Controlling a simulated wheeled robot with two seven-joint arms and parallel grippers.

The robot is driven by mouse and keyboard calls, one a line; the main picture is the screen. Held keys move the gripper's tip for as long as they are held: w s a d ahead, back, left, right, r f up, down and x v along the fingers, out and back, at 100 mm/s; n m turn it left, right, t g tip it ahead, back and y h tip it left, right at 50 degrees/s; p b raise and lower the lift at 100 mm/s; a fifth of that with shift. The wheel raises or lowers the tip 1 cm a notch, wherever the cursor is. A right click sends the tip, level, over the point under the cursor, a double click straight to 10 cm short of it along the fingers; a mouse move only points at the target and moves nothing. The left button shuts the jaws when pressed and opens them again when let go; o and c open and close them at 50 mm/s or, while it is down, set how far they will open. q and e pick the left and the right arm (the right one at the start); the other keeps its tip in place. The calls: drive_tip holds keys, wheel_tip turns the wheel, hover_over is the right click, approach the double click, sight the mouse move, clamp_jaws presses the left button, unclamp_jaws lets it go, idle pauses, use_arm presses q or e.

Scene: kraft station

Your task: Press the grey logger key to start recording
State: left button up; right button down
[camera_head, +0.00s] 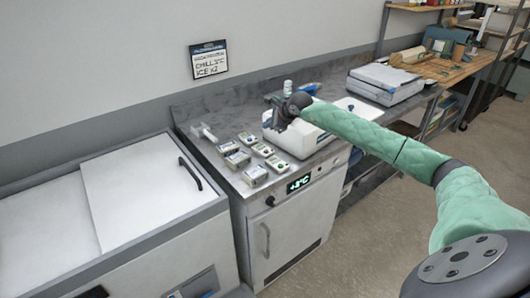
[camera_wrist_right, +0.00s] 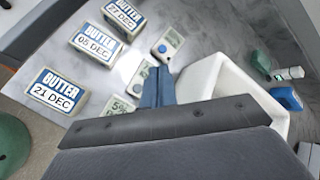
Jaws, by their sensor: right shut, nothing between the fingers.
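Several small white loggers stand in a row on the bench. In the head view they are a back one (camera_head: 247,138), a middle one (camera_head: 262,150) and a front one (camera_head: 278,163). In the right wrist view one logger (camera_wrist_right: 168,45) shows a small screen and a round key. A second logger (camera_wrist_right: 143,76) is partly hidden by my fingers, and a third (camera_wrist_right: 119,104) shows a "5" reading. I cannot tell which key is grey. My right gripper (camera_head: 279,116) is shut and empty above the bench by the white bin; its blue fingers (camera_wrist_right: 157,87) show in the wrist view. My left gripper is out of view.
Several dated butter packs (camera_wrist_right: 95,43) stand beside the loggers. The open white bin (camera_wrist_right: 207,76) is close on their other side. A bottle (camera_head: 288,87) and a blue item (camera_head: 308,89) stand behind it. A white chest (camera_head: 130,200) is at the left.

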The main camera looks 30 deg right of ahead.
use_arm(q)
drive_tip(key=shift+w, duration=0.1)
use_arm(e)
drive_tip(key=shift+s+n, duration=0.25)
drive_tip(key=shift+n, duration=0.05)
drive_tip(key=shift+f, duration=0.25)
hover_over(269, 153)
drive_tip(key=shift+s+a+f, duration=0.1)
drive_tip(key=shift+f, duration=1.25)
drive_tip(key=shift+a+f, duration=0.1)
drive_tip(key=shift+f, duration=1.65)
drive_tip(key=shift+f+b, duration=0.65)
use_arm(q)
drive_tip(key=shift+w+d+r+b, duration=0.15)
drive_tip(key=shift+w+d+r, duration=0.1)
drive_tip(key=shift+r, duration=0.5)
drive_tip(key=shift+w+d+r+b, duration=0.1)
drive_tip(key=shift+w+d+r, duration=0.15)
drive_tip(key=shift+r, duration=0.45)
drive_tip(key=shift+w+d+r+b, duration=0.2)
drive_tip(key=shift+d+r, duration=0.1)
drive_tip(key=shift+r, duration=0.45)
use_arm(e)
drive_tip(key=shift+f, duration=0.5)
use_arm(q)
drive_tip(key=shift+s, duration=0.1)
